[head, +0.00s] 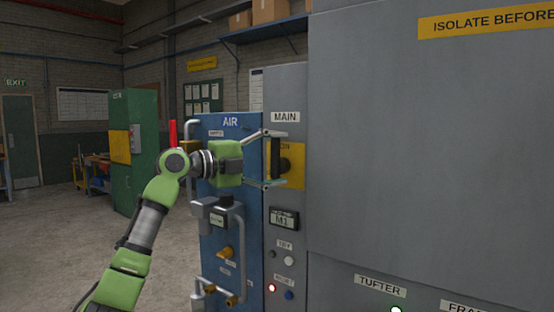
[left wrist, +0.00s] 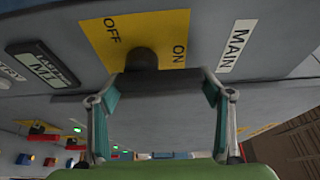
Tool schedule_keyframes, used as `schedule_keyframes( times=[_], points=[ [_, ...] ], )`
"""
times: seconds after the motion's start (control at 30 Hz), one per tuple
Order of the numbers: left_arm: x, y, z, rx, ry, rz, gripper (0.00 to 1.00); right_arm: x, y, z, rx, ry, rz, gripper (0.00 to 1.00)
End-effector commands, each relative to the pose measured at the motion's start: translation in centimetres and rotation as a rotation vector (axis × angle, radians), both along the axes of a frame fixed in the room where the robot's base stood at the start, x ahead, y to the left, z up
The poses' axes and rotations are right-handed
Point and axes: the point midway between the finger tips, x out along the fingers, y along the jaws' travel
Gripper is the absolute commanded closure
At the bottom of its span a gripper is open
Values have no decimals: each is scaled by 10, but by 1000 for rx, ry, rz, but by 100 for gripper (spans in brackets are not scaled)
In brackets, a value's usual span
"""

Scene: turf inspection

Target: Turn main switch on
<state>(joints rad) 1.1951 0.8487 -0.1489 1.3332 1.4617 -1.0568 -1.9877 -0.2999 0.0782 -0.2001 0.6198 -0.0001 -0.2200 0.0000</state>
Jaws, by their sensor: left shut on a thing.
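The main switch is a black handle (head: 275,157) on a yellow plate (head: 296,166) under a MAIN label (head: 285,117) on a grey panel. The handle stands upright in the head view; ON shows beside it and OFF is hidden there. In the left wrist view the black handle (left wrist: 160,87) lies across between my fingers, and the yellow plate (left wrist: 185,30) shows both OFF and ON. My left gripper (head: 270,159) is shut on the handle, with one finger at its top end and one at its bottom end. My right gripper is in neither view.
Below the switch are a small display (head: 284,219), buttons and a lit red lamp (head: 271,288). A blue AIR cabinet (head: 238,275) with pipes and valves stands close behind my left arm. A large grey cabinet (head: 430,150) fills the right. Open floor (head: 50,250) lies at the left.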

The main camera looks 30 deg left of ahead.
Motion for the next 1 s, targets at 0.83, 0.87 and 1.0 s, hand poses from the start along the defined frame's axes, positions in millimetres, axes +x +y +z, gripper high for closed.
schedule_keyframes(
  times=[0.83, 0.87, 1.0],
  points=[
    [-35, 20, -1, 7, 0, 6, 10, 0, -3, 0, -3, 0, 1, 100],
    [-41, 23, -1, 6, -1, 6, 10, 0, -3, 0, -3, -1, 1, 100],
    [-69, 37, -2, 7, 1, 5, 10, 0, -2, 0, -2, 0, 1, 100]
  ],
)
